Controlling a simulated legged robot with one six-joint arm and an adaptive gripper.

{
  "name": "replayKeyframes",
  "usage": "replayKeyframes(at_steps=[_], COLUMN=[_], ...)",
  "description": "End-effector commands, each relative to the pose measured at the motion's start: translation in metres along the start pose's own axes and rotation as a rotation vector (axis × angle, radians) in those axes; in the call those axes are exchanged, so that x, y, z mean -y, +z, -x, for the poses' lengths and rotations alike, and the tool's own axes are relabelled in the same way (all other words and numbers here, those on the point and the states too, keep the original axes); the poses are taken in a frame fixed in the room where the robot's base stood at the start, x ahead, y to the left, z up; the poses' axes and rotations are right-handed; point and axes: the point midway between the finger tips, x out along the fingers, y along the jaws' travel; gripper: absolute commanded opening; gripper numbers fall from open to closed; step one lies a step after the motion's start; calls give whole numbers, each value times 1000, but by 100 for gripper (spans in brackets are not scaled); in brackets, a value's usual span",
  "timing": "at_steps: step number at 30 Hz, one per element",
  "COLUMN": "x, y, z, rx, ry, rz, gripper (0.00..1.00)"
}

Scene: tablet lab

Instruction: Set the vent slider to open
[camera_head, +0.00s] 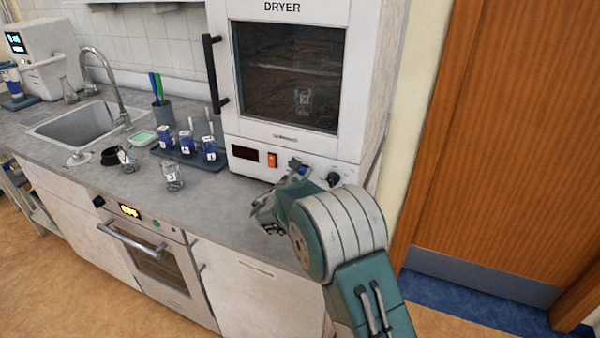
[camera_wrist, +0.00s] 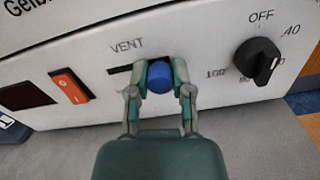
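The vent slider is on the lower front panel of the dryer (camera_head: 338,168), under the word VENT in the wrist view. Its blue knob (camera_wrist: 160,76) stands at the right part of a dark horizontal slot (camera_wrist: 119,77). Bare slot shows to the left of the knob. My gripper (camera_wrist: 160,70) has one finger on each side of the knob, and both fingertips appear to touch it. The fingers hide the right end of the slot and any end markings, so I cannot read which side is open. In the head view my gripper (camera_head: 293,172) is at the panel, partly hidden by my arm.
An orange rocker switch (camera_wrist: 70,85) and dark display (camera_wrist: 22,96) are left of the slider. A black temperature dial (camera_wrist: 258,61) is close on the right.

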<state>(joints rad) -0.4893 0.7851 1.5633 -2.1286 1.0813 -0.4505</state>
Motion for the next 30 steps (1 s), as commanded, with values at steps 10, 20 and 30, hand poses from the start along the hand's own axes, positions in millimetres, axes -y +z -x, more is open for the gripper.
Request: replayKeyframes(at_steps=[10,20,30], x=[4,-2,-2], y=[1,-2,-1], z=[-3,0,21], rx=[-5,-4,-6], ry=[3,6,10], rz=[-4,2,-1], gripper=[64,64,64])
